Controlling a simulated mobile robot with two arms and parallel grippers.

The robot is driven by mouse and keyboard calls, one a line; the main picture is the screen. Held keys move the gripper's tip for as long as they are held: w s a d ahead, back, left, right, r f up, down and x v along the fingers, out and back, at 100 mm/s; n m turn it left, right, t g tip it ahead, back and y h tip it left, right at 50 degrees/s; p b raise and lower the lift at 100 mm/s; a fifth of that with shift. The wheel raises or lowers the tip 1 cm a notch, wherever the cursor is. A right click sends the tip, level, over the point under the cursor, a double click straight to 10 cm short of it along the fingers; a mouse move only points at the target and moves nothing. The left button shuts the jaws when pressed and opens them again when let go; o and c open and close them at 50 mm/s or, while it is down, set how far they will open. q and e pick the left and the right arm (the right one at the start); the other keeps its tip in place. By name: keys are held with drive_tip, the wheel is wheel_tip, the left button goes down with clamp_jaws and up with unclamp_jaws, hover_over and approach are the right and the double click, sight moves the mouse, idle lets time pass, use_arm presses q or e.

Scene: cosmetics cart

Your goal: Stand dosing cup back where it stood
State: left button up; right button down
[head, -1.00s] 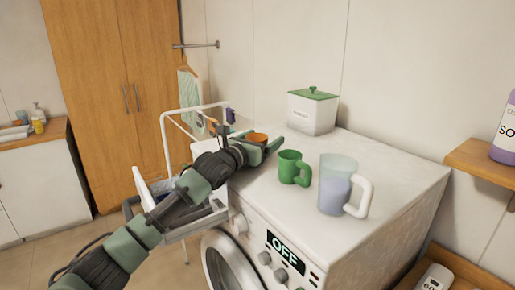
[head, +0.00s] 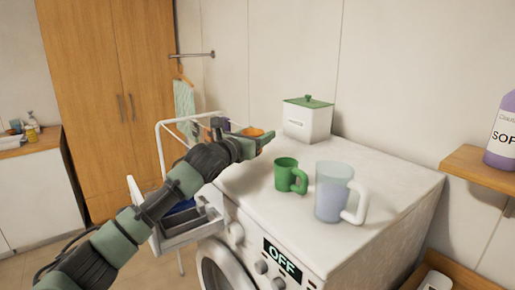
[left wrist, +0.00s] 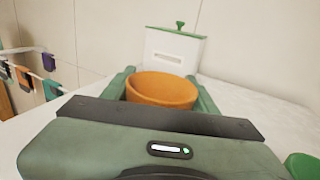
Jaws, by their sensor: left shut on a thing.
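The dosing cup, a small orange cup (head: 253,132), is in my left gripper (head: 257,138) over the back left part of the washing machine top (head: 255,190). My left gripper is shut on it. In the left wrist view the orange cup (left wrist: 162,90) is upright between the two green fingers (left wrist: 162,84), its lower part hidden by the gripper body. It looks raised, but its exact gap to the top cannot be told. My right gripper is not in view.
A green mug (head: 286,175) and a clear jug (head: 330,192) stand on the machine top, right of the gripper. A white box with a green lid (head: 306,122) stands behind. A white drying rack (head: 165,135) and the open detergent drawer (head: 185,236) are at left.

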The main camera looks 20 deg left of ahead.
use_arm(q)
wheel_tip(320, 180, up, 16)
idle(0.3)
